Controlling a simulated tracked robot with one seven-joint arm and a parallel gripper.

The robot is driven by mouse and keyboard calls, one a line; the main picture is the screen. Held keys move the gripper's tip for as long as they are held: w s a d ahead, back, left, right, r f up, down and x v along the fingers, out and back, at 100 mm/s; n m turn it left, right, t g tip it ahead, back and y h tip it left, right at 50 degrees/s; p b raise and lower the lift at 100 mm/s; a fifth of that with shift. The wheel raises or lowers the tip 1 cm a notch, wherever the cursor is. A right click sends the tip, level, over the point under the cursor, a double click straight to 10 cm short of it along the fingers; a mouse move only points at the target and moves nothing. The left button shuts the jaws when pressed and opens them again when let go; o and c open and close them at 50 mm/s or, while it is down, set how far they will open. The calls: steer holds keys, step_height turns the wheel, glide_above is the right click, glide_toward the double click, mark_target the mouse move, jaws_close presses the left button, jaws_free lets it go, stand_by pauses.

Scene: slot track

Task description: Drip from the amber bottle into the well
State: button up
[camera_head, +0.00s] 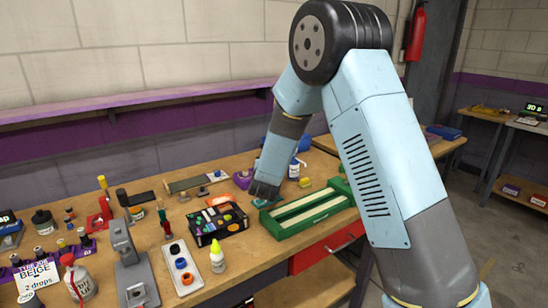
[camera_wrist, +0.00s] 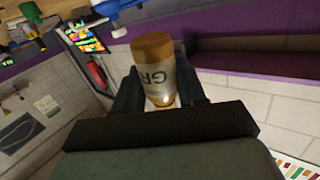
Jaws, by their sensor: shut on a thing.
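An amber-brown bottle with a pale label and dark letters (camera_wrist: 158,78) stands out between the fingers of my gripper (camera_wrist: 160,95) in the wrist view. The fingers are shut on its sides. In the head view my gripper (camera_head: 264,191) is over the bench, at the back left of the green tray; the bottle there is hidden or too small to make out. I cannot tell for certain which thing is the well. A pale strip with round coloured pieces in it (camera_head: 172,248) lies at the front middle of the bench.
A green slotted tray (camera_head: 266,226) lies right of a black tray with coloured pieces (camera_head: 233,229). A yellow-topped white bottle (camera_head: 217,260), a grey stand (camera_head: 128,255) and a "BEIGE 2 drops" card (camera_head: 37,277) are in front. Small items crowd the bench's left side.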

steer(key=f+m+g, duration=0.1)
steer(key=f+m, duration=0.1)
steer(key=f+g+y, duration=0.1)
steer(key=shift+s+a+m+g, duration=0.3)
steer(key=shift+s+a+m, duration=0.05)
steer(key=shift+a+m, duration=0.05)
steer(key=a+f+m+g+y, duration=0.1)
steer(key=f+m, duration=0.1)
steer(key=s+a+f+m+g+y, duration=0.1)
steer(key=f+g+y, duration=0.1)
steer(key=s+a+f+m+g+y, duration=0.1)
steer(key=f+m+g+y, duration=0.1)
steer(key=shift+s+a+f+m, duration=0.15)
steer(key=shift+a+f+m, duration=0.05)
steer(key=shift+f+m, duration=0.1)
steer(key=shift+s+a+f+m+g+y, duration=0.1)
steer(key=shift+f+m+g+y, duration=0.3)
steer(key=shift+g+y, duration=0.1)
steer(key=shift+a, duration=0.1)
stand_by(0.8)
steer(key=shift+d+r+m+y, duration=0.15)
steer(key=shift+d+m+y, duration=0.1)
steer(key=shift+m+y, duration=0.15)
steer(key=shift+a+r+m+g+y, duration=0.1)
steer(key=shift+r+m+g+y, duration=0.35)
steer(key=shift+g+y, duration=0.2)
